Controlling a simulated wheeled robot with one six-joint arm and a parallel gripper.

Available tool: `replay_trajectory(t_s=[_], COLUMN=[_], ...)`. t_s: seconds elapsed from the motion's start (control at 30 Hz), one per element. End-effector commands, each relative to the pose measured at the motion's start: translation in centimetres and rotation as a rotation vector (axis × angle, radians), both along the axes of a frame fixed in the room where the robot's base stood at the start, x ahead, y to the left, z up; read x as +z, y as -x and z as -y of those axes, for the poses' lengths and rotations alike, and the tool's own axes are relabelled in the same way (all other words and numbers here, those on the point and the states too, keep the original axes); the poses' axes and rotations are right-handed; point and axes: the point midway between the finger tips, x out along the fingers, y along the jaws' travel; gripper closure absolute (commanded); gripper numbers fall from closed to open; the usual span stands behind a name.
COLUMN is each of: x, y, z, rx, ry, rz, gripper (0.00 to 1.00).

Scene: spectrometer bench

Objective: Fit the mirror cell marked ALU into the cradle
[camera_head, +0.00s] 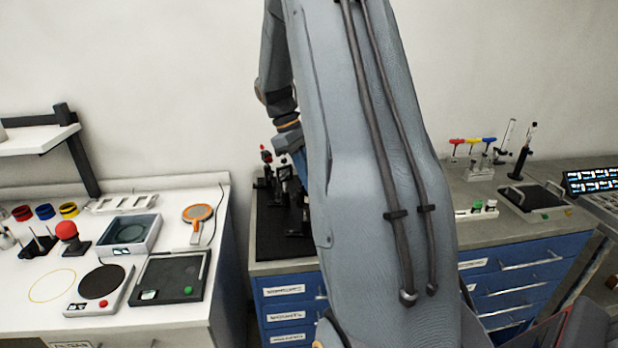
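My arm fills the middle of the view and hides much of the bench behind it. The end of my arm, with my gripper (293,146), shows only in part at the left edge of the large arm link, above a black breadboard (272,240). Its fingertips are hidden or too small to make out, so I cannot tell whether it is open or holds anything. Several small dark optical mounts (265,170) stand on the breadboard close to the gripper. I cannot make out an ALU marking, and I cannot tell which part is the mirror cell or the cradle.
A white bench at left carries a blue-grey open box (130,234), a black tray (170,277), a round-topped device (100,287), a red-knobbed item (67,235) and an orange-rimmed magnifier (197,217). Right of my arm are coloured-handled tools (472,143) and a dark handled tray (533,197).

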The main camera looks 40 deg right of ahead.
Motion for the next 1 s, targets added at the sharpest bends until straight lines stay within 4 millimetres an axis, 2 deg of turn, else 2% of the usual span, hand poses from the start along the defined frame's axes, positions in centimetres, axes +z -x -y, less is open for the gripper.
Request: replay_trajectory(t_s=[0.4,1.0], x=[-1.03,-1.01], y=[0.0,0.05], z=[0.0,0.02], rx=[0.0,0.0], ry=[0.0,0.0], rz=[0.001,0.0], gripper=[1.0,1.0])
